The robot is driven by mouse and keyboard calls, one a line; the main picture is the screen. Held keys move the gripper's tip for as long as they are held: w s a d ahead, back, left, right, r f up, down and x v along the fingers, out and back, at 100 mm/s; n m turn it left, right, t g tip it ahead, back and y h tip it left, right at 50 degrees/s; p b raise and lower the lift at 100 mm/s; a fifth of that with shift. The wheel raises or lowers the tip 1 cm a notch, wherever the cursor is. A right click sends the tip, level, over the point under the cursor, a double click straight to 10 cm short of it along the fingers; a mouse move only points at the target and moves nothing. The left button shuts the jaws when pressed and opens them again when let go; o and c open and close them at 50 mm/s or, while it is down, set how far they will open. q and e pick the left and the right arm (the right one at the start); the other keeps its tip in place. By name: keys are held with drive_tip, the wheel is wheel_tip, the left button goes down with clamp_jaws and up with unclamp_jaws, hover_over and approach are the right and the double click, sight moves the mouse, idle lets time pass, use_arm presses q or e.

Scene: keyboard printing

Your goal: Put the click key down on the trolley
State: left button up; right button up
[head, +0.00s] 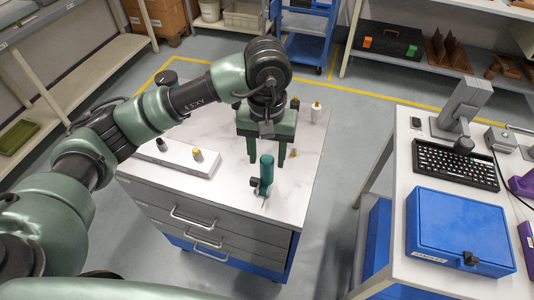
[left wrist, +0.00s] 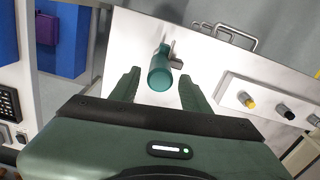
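The click key, seen as a teal-handled tool (head: 266,172) with a small dark part at its lower side, is at the front right of the trolley top (head: 222,203). My left gripper (head: 267,158) points down over the trolley. Its two fingers are spread, one on each side of the handle in the left wrist view (left wrist: 158,84), with visible gaps. My right gripper is not in view.
A white tray (head: 172,158) with small black and yellow pieces lies left on the trolley. A black bottle (head: 295,104) and a white bottle (head: 316,112) stand at the back. A table at right holds a keyboard (head: 455,165) and a blue case (head: 460,225).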

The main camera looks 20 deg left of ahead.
use_arm(q)
drive_tip(key=shift+r, duration=0.1)
drive_tip(key=shift+r+p, duration=0.2)
drive_tip(key=shift+p, duration=0.2)
wheel_tip(320, 180, up, 2)
drive_tip(key=shift+r+b, duration=0.2)
drive_tip(key=shift+b, duration=0.65)
wheel_tip(320, 180, up, 9)
drive_tip(key=b, duration=0.1)
drive_tip(key=shift+r, duration=0.15)
